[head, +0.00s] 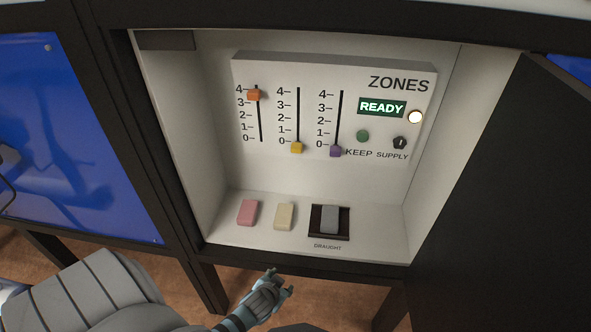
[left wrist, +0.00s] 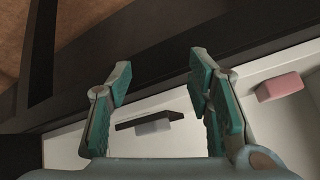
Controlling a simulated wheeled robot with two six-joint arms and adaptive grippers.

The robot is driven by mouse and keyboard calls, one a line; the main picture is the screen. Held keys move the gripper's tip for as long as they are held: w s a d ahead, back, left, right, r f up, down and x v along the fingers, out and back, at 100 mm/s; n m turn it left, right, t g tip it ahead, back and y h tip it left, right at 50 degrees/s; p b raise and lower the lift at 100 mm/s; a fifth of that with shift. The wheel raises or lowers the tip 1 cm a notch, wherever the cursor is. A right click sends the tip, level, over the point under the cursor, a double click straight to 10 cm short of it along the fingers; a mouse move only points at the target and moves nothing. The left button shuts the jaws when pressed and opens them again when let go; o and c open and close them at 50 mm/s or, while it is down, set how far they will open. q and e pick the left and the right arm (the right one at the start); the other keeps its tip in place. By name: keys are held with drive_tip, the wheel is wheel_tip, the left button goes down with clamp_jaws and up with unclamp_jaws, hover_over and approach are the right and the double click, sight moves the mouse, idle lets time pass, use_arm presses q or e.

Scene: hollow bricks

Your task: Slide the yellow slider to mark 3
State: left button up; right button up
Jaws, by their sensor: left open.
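The yellow slider (head: 297,148) sits at the bottom of the middle slot on the white ZONES panel (head: 400,180), by mark 0. The marks 0 to 4 run upward on the left of its slot; mark 3 (head: 281,104) is well above the slider. My left gripper (head: 281,281) is below and in front of the cabinet's lower edge, apart from the slider. Its two teal fingers are spread and empty in the left wrist view (left wrist: 160,66). The slider is not visible in the left wrist view. My right gripper is not in view.
An orange slider (head: 254,95) is near mark 4 on the left, a purple one (head: 336,151) near 0 on the right. A pink block (head: 248,212), a cream block (head: 284,216) and a grey DRAUGHT rocker (head: 330,219) are on the ledge. A dark door (head: 510,190) stands right.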

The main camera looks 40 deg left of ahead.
use_arm(q)
drive_tip(key=w+a+r+n+t+y+b, duration=0.15)
drive_tip(key=w+r+t+b, duration=0.25)
drive_tip(key=w+r, duration=0.5)
drive_tip(key=n+t+y+b, duration=0.4)
drive_tip(key=y+b, duration=0.1)
approach(296, 151)
drive_tip(key=b+x, duration=0.1)
drive_tip(key=x, duration=0.8)
drive_tip(key=shift+w+a, duration=0.25)
drive_tip(key=shift+w, duration=0.15)
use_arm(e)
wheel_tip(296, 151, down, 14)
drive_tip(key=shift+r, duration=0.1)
use_arm(q)
clamp_jaws()
